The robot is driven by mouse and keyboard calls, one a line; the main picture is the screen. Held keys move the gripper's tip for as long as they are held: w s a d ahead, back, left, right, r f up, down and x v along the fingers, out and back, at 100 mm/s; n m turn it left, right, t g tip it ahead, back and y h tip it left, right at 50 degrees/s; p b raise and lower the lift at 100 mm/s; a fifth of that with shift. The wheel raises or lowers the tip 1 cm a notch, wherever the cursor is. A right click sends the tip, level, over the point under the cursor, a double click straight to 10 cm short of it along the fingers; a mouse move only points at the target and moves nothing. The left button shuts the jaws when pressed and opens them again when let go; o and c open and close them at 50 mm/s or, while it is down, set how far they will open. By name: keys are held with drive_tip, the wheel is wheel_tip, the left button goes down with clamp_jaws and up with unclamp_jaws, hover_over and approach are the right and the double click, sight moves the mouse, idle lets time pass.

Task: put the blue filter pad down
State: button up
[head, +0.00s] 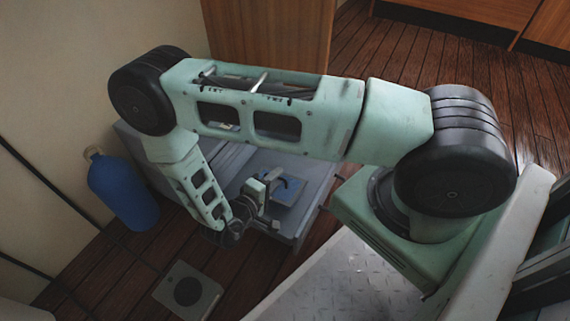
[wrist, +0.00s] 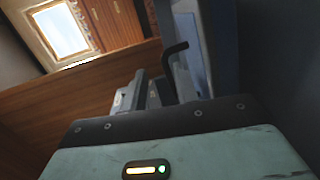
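My gripper (head: 266,186) is right at the pad's left side, low over the same unit. In the wrist view, my gripper's fingers (wrist: 148,92) are seen beside a black hooked bar (wrist: 175,52) and a blue-grey panel (wrist: 187,45). Whether the fingers are closed on the pad is too small and covered to tell. Whether the pad touches the surface is also unclear.
A blue cylinder (head: 124,194) stands on the floor at the left by the wall. A grey plate with a black disc (head: 206,292) lies on the wooden floor in front. Wooden cabinets (head: 465,17) stand at the back. Open floor (head: 420,60) lies behind my arm.

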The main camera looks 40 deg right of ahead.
drive_tip(key=shift+p+v, duration=0.6)
drive_tip(key=shift+v, duration=1.55)
drive_tip(key=o, duration=1.6)
drive_tip(key=shift+c, duration=0.2)
drive_tip(key=p+v, duration=0.6)
drive_tip(key=v, duration=1.1)
drive_tip(key=shift+r, duration=0.15)
drive_tip(key=shift+a, duration=0.15)
